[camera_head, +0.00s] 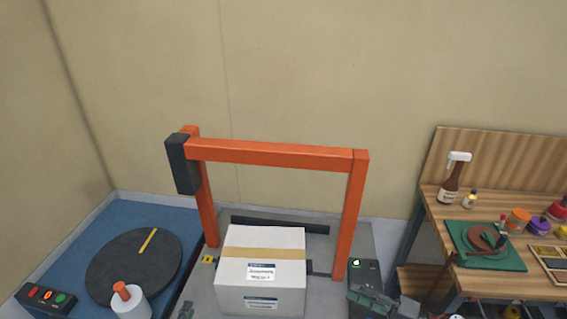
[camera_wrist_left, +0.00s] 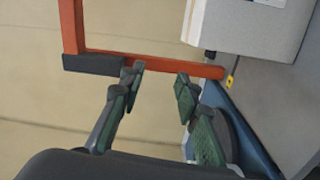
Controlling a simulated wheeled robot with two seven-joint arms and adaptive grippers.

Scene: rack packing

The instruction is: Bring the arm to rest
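My left gripper shows in the left wrist view (camera_wrist_left: 160,80), its two green-padded fingers apart with nothing between them. In the head view only a small dark part of it (camera_head: 186,310) shows at the bottom edge, left of the carton. My right gripper (camera_head: 372,298) is at the bottom edge right of the carton, partly cut off; its finger opening is unclear. The white taped carton (camera_head: 262,290) stands under the orange frame (camera_head: 275,153). The carton also shows at the top right of the left wrist view (camera_wrist_left: 240,30), apart from the fingers.
A blue table (camera_head: 105,225) with a dark turntable (camera_head: 120,275), a white cylinder (camera_head: 130,303) and a button box (camera_head: 45,298) is at left. A wooden bench (camera_head: 435,205) with bottles and tools is at right. A small box with a green light (camera_head: 363,272) is near my right gripper.

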